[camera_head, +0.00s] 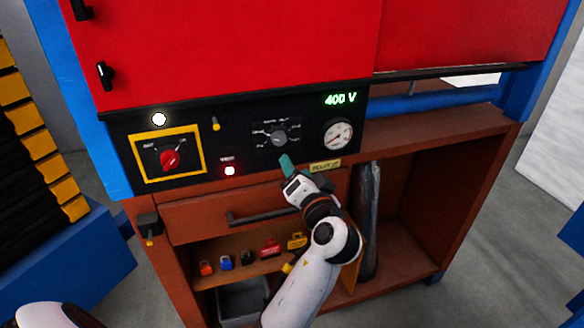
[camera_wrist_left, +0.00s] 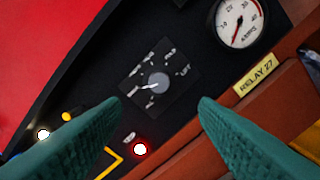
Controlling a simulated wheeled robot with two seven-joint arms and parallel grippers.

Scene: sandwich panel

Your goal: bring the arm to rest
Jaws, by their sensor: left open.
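My left gripper (camera_head: 287,164) has teal fingers and is just in front of the black control panel (camera_head: 240,160), below the grey rotary selector knob (camera_head: 279,138). In the left wrist view its two teal fingers (camera_wrist_left: 159,120) are spread apart with nothing between them. The selector knob also shows in that view (camera_wrist_left: 159,83), beyond the fingertips and apart from them. My left arm (camera_head: 305,280) comes up from the bottom of the head view. Part of my other arm (camera_head: 55,316) shows at the bottom left, but its gripper is not in view.
The panel carries a red switch (camera_head: 170,160) on a yellow plate, a lit lamp (camera_head: 230,171), a gauge (camera_head: 338,134) and a green "400 V" display (camera_head: 341,99). Below are a drawer handle (camera_head: 262,215) and a shelf with several small padlocks (camera_head: 270,249). Open compartment at right.

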